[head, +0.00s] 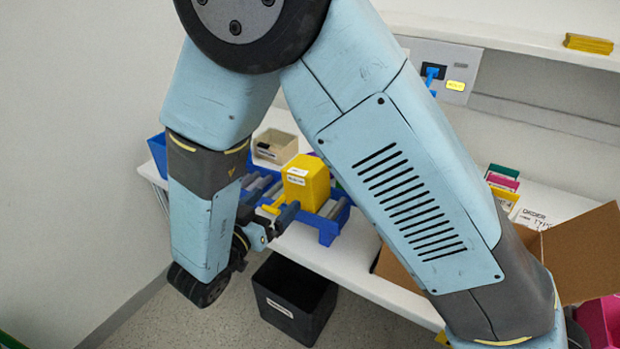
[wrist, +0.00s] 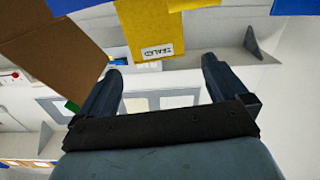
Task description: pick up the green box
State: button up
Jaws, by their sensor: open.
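No whole green box shows. A thin green edge (head: 341,185) sits just right of the yellow box, mostly hidden behind it and my arm; I cannot tell if it is a box. The yellow box (head: 308,182) with a white label stands on a blue rack with grey rollers (head: 334,229). My gripper (head: 274,217) is open beside the yellow box, low and to its left. In the wrist view my gripper (wrist: 162,72) has its fingers apart with nothing between them, and the yellow box (wrist: 172,22) lies beyond the fingertips.
A black bin (head: 293,298) is on the floor below the bench. An open cardboard box (head: 585,250) is at right. Upright coloured items, one green-topped (head: 502,171), stand near it.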

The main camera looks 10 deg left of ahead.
aim_at(304, 172)
jog(key=x, duration=1.3)
jog(key=shift+w+d+f, duration=0.15)
jog(key=shift+w+d, duration=0.15)
jog(key=shift+d, duration=0.15)
jog(key=c, duration=0.8)
jog(key=shift+s+a+r, duration=0.2)
jog(key=shift+s+r, duration=0.15)
jog(key=s+a+r, duration=0.1)
jog(key=s+r, duration=0.1)
jog(key=s, duration=0.2)
jog(key=s+a+r, duration=0.2)
jog(key=s+r, duration=0.1)
jog(key=s, duration=0.1)
jog(key=s+a+r, duration=0.2)
jog(key=s, duration=0.2)
jog(key=shift+s+r, duration=0.15)
jog(key=shift+s, duration=0.05)
jog(key=shift+c, duration=0.8)
